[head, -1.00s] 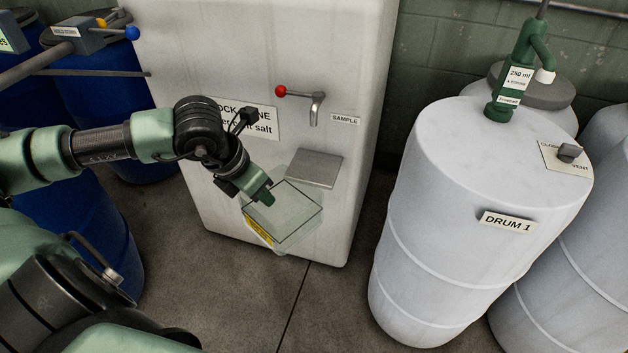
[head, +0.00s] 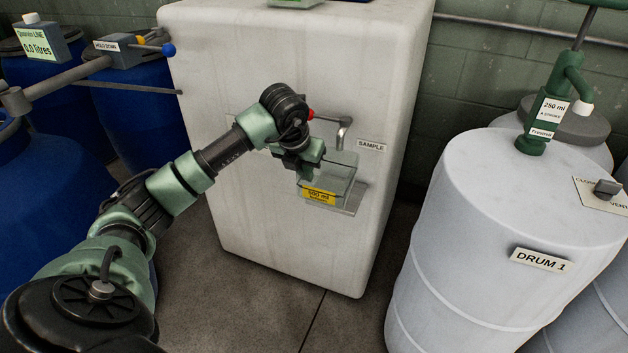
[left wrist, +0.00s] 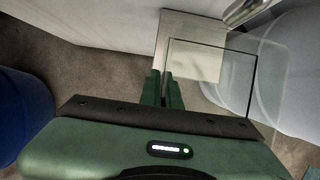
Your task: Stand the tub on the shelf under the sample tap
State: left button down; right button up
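The clear square tub (head: 341,171) with a yellow 500 ml label hangs upright from my left gripper (head: 312,160). The fingers (left wrist: 167,90) are shut on one wall of the tub, which also shows in the left wrist view (left wrist: 232,85). The metal shelf (head: 352,205) sticks out from the white tank's face, behind and partly hidden by the tub. In the left wrist view the shelf (left wrist: 180,30) shows partly through the tub. I cannot tell whether the tub touches it. The sample tap (head: 344,132), with a red knob, is just above and behind the tub. My right gripper is not in view.
The white tank (head: 290,60) stands right behind the tub. White Drum 1 (head: 500,240) with a green pump (head: 548,110) is to the right. Blue drums (head: 130,115) are on the left. The floor (head: 270,310) in front of the tank is clear.

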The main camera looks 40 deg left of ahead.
aim_at(314, 171)
pick_arm(q)
jog(key=w, duration=0.3)
jog(key=shift+w+a, duration=0.4)
jog(key=shift+x, duration=1.15)
jog(key=shift+f, duration=0.6)
notch_tip(314, 171, down, 3)
jog(key=shift+s+f, duration=0.1)
jog(key=shift+w+a+f, duration=0.1)
jog(key=shift+w+f, duration=0.2)
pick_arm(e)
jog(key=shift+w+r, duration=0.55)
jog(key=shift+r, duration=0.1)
pick_arm(q)
jog(key=shift+b, duration=0.3)
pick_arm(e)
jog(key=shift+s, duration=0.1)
pick_arm(q)
jog(key=c, duration=1.6)
grip_release()
jog(key=shift+c, duration=0.2)
